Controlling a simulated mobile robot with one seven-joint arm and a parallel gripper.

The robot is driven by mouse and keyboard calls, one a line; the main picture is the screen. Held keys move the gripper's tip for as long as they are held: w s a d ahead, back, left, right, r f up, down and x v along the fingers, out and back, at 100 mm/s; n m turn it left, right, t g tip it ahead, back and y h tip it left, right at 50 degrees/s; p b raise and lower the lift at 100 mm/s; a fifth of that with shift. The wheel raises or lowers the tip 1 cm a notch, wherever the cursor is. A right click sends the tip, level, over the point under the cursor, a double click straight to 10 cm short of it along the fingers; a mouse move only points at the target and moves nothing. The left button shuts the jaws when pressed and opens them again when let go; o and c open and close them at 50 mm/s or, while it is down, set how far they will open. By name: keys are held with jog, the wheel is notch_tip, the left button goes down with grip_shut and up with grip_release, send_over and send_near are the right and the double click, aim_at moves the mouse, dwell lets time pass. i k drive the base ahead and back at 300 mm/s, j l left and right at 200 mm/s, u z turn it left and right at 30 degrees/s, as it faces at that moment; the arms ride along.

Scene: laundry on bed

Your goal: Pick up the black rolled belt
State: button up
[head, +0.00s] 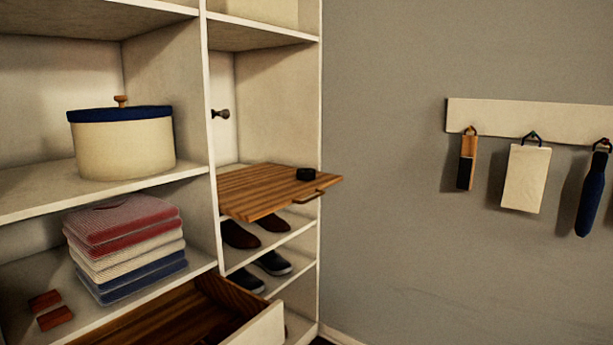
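A small black round object (306,174), which looks like the rolled belt, lies on a striped wooden board (262,190). It sits near the board's right end, close to a small handle on the front edge. The board juts out of the right-hand column of the white wardrobe. Nothing touches or covers the black object. My gripper is not in view.
Below the board, shoes (272,262) stand on shelves. An open drawer (262,325) sticks out at the bottom. Folded clothes (125,245) and a cream box with a blue lid (124,148) fill left shelves. A hook rail (530,120) hangs on the grey wall.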

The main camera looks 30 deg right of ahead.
aim_at(303, 174)
jog(key=i+l, duration=0.15)
jog(key=l, duration=0.3)
jog(key=i+l+z, duration=0.1)
jog(key=l, duration=0.3)
jog(key=i+l, duration=0.25)
jog(key=l, duration=0.15)
jog(key=i+l+z, duration=0.15)
jog(key=l, duration=0.3)
jog(key=i+l, duration=0.2)
jog(key=l, duration=0.2)
jog(key=i+l+z, duration=0.1)
jog(key=l, duration=0.25)
jog(key=i+l, duration=0.6)
jog(key=i+l+z, duration=0.1)
jog(key=i+l, duration=0.2)
jog(key=i, duration=0.15)
